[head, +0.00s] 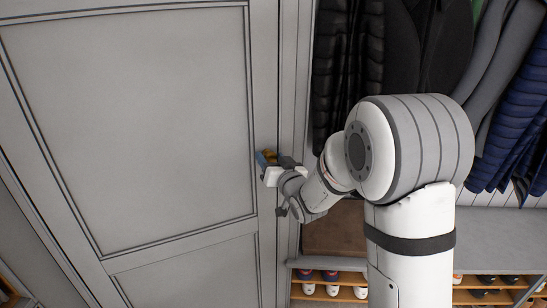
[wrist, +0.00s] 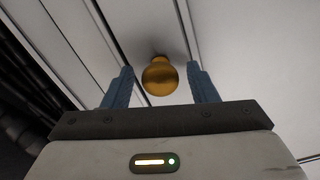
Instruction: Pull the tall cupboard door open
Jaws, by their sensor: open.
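The tall cupboard door (head: 130,110) is a grey panelled door at the left in the head view, and it looks shut. Its round brass knob (wrist: 160,76) shows in the middle of the wrist view, between the two blue fingers of my gripper (wrist: 161,88). The fingers are apart, with a gap visible on both sides of the knob. In the head view my gripper (head: 266,161) is at the door's right edge, and the knob (head: 269,154) is partly hidden by it.
Dark jackets (head: 410,45) and blue padded coats (head: 513,125) hang to the right of the door. Below them a bench (head: 500,232) stands over wooden shelves (head: 325,292) with several shoes. A brown cushion or box (head: 333,229) is beside the door frame.

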